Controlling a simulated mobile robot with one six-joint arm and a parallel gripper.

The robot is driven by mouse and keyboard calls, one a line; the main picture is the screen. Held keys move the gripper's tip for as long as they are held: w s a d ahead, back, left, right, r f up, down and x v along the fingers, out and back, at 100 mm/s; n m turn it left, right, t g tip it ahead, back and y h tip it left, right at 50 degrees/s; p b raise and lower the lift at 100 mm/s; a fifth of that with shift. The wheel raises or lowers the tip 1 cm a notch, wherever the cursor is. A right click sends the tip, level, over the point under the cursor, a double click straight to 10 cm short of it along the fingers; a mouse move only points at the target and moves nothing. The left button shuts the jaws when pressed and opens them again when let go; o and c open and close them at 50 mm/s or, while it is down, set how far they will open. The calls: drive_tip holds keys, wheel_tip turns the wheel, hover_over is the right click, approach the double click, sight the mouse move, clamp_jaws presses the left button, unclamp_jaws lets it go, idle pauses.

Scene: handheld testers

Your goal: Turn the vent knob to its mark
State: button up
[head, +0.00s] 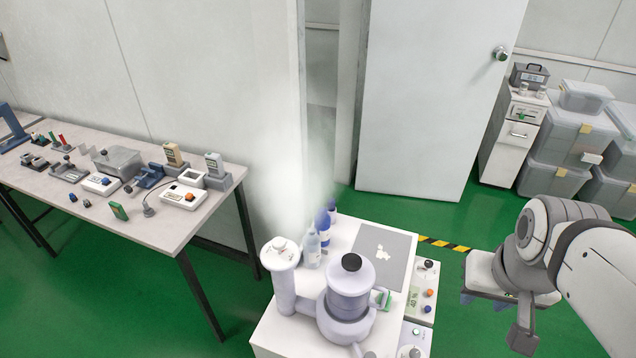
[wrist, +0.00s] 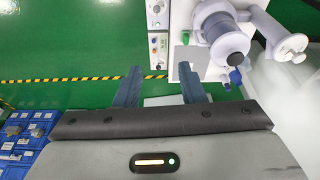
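A white stand (head: 290,335) carries a pale machine with a black cap (head: 351,262) and a white column (head: 281,272). Pale mist rises behind it. At the stand's right side is a control panel (head: 416,312) with a black knob (head: 429,264), an orange knob (head: 429,293) and a small display. A second panel (head: 414,338) sits nearer. I cannot tell which knob is the vent knob, nor see its mark. My gripper (head: 492,298) hangs right of the panels, apart from them. In the wrist view my gripper (wrist: 163,84) is open and empty, with the panel (wrist: 158,47) beyond its fingers.
A table (head: 150,232) with several handheld testers stands at the left. A white door (head: 425,110) is behind the stand. Stacked clear bins (head: 560,145) and a drawer cabinet (head: 508,150) stand at back right.

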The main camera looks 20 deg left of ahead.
sight(278, 248)
drive_tip(key=shift+o, duration=0.6)
drive_tip(key=shift+a+f, duration=0.1)
drive_tip(key=shift+o, duration=1.3)
drive_tip(key=f+n+b, duration=0.1)
drive_tip(key=f+n+h+b, duration=0.1)
drive_tip(key=f, duration=0.1)
drive_tip(key=w+f+n+g+h+b, duration=0.1)
drive_tip(key=f+n+b, duration=0.1)
drive_tip(key=shift+w+f, duration=0.1)
drive_tip(key=shift+f, duration=0.05)
drive_tip(key=w+a+f+n+t+h+b, duration=0.65)
drive_tip(key=w+a+f+n+b, duration=0.3)
drive_tip(key=w+n+b, duration=0.5)
drive_tip(key=s+a+f+n+t+y+b, duration=0.1)
drive_tip(key=a+f+n+t+y+b, duration=0.1)
drive_tip(key=a+n, duration=0.4)
drive_tip(key=s+a+f+n+t+y+b, duration=0.1)
drive_tip(key=a+f+n+t+y, duration=0.3)
drive_tip(key=a, duration=1.1)
drive_tip(key=s+a+f+n+t+y+b, duration=0.2)
drive_tip(key=a+n+y, duration=0.4)
drive_tip(key=a+n, duration=0.4)
drive_tip(key=shift+s+a+f+t+y+b, duration=0.15)
drive_tip(key=shift+f+t+y+b, duration=0.1)
drive_tip(key=shift+f+t+b, duration=0.25)
drive_tip(key=shift+w+a+r, duration=0.1)
drive_tip(key=shift+w+a, duration=0.15)
drive_tip(key=x, duration=0.7)
drive_tip(key=shift+w, duration=0.1)
drive_tip(key=shift+r, duration=0.1)
